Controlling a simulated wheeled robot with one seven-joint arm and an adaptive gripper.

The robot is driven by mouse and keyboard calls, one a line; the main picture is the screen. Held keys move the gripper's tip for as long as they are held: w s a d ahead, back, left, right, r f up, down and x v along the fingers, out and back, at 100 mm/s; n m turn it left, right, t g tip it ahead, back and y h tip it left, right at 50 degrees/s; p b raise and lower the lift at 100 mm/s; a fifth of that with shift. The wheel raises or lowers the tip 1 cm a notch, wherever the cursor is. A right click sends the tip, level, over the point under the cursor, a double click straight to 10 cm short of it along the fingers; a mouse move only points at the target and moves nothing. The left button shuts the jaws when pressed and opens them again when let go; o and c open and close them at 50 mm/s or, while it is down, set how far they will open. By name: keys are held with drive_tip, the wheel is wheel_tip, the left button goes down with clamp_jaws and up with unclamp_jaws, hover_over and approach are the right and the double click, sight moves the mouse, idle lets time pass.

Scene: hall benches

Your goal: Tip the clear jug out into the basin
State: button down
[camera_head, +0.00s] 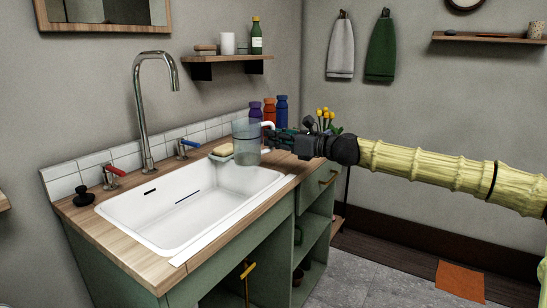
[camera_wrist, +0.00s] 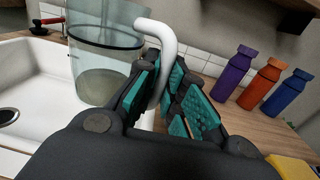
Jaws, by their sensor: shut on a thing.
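The clear jug (camera_head: 246,143) is upright at the right end of the white basin (camera_head: 130,212). The basin looks empty, with a dark drain slot.
A tall chrome tap (camera_head: 147,110) stands behind the basin, between a red-handled valve (camera_head: 114,176) and a blue-handled valve (camera_head: 187,147). A sponge on a dish (camera_head: 222,151) is beside the jug. Purple, orange and blue bottles (camera_wrist: 262,83) stand behind my gripper. A black stopper (camera_head: 83,196) is at left.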

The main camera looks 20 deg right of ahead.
sight(250, 160)
drive_tip(key=shift+w+a+f, duration=0.1)
drive_tip(key=shift+f, duration=0.35)
drive_tip(key=shift+f+b, duration=0.8)
drive_tip(key=shift+b, duration=0.15)
wheel_tip(250, 160, down, 3)
drive_tip(key=shift+r+b, duration=0.2)
drive_tip(key=shift+b, duration=0.75)
drive_tip(key=shift+a, duration=0.1)
drive_tip(key=shift+a+r+p, duration=0.1)
drive_tip(key=shift+a+p, duration=0.3)
drive_tip(key=shift+p, duration=0.05)
drive_tip(key=shift+n+g+h, duration=0.4)
drive_tip(key=shift+n+h, duration=0.1)
drive_tip(key=shift+n, duration=0.3)
drive_tip(key=shift+s+a+f+p, duration=0.1)
drive_tip(key=shift+s+a+p, duration=0.05)
drive_tip(key=shift+a+p, duration=1.7)
drive_tip(key=shift+s+a+f+p, duration=0.1)
drive_tip(key=shift+s+a+p, duration=0.05)
drive_tip(key=shift+a+p, duration=1.65)
drive_tip(key=shift+p, duration=0.4)
drive_tip(key=shift+d+f+n+g+h+p, duration=0.3)
drive_tip(key=shift+n+p, duration=0.4)
drive_tip(key=shift+p, duration=2.65)
